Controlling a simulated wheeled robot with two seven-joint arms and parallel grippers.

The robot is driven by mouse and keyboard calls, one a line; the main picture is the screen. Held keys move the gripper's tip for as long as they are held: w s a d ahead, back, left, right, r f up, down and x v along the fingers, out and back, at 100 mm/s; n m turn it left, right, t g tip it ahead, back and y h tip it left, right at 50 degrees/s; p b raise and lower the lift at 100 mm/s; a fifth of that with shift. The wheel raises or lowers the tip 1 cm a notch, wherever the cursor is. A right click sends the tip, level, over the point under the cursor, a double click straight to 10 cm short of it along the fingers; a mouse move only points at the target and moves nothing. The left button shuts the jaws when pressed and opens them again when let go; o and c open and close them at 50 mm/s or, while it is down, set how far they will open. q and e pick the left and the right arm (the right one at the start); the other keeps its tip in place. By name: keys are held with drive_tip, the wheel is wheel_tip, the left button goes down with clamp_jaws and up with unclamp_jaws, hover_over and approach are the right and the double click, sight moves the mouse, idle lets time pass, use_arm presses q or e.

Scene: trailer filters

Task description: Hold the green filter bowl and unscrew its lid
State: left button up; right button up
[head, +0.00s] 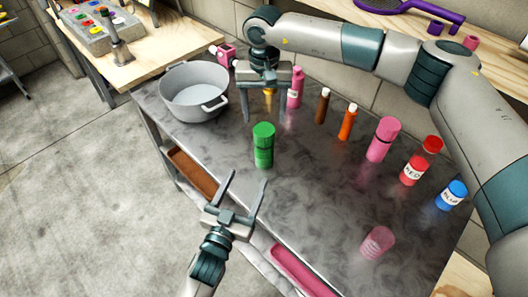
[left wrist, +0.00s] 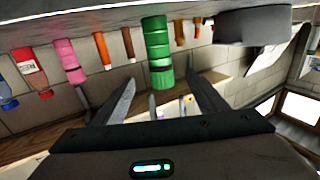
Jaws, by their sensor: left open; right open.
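The green filter bowl (head: 264,156) stands upright on the grey table, with its green lid (head: 263,130) on top. My left gripper (head: 248,178) is open on the near side of the bowl, its fingers pointing toward it and apart from it. The left wrist view is upside down; there the bowl (left wrist: 158,38) and lid (left wrist: 161,75) appear between the directions of the open fingers (left wrist: 160,80). My right gripper (head: 264,108) is open and points down behind the bowl, in front of the back row of bottles. Neither gripper holds anything.
A grey pot (head: 195,92) stands at the table's left. Pink (head: 295,92), brown (head: 322,106) and orange (head: 347,122) bottles stand behind. A large pink bottle (head: 383,140), a red jar (head: 414,170), a blue jar (head: 452,195) and a pink cup (head: 377,243) are to the right.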

sight(261, 151)
use_arm(q)
drive_tip(key=x, duration=1.5)
drive_tip(key=shift+w+d, duration=0.1)
